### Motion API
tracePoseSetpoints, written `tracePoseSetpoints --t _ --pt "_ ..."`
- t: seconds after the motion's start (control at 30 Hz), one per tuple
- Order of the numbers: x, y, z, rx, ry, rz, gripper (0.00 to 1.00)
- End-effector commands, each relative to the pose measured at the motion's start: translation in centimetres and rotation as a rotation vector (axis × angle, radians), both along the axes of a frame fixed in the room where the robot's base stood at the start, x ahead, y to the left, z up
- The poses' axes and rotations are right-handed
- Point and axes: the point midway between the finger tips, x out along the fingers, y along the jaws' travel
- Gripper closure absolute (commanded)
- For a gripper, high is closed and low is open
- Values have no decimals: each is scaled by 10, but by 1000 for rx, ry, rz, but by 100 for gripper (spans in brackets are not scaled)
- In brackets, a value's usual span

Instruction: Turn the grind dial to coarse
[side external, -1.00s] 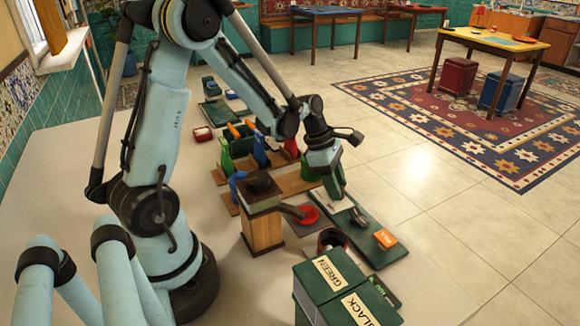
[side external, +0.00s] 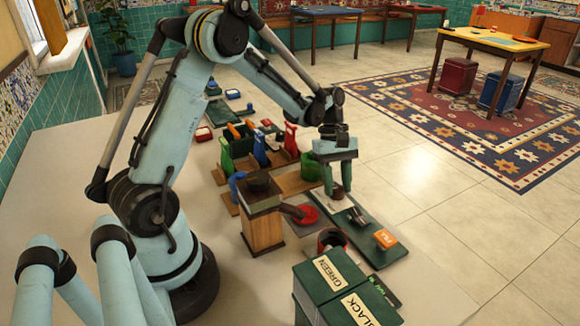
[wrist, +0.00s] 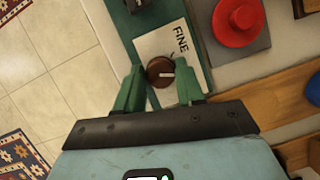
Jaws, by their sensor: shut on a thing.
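The grind dial (wrist: 160,72) is a small round brown knob with a pale pointer line, on a white card (wrist: 170,42) marked FINE. In the wrist view the pointer line points right, and FINE stands above and right of the dial. A coarse mark cannot be seen. My gripper (wrist: 159,84) has green fingers on either side of the dial and is shut on it. In the side view my gripper (side external: 338,190) points down at the card (side external: 328,204) on the green board (side external: 358,238), and the fingertips largely hide the dial.
A red round piece (side external: 308,214) lies close beside the card. A wooden box grinder (side external: 263,227) stands left of it. An orange block (side external: 385,238) sits on the board's near end. Green tea boxes (side external: 340,290) stand in front. Coloured holders (side external: 260,148) stand behind.

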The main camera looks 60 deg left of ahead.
Motion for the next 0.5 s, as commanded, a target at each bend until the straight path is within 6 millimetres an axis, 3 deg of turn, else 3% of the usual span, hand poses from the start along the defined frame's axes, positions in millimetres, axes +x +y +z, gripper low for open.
tracePoseSetpoints --t 0.5 --pt "1 0 0 4 2 -219 92"
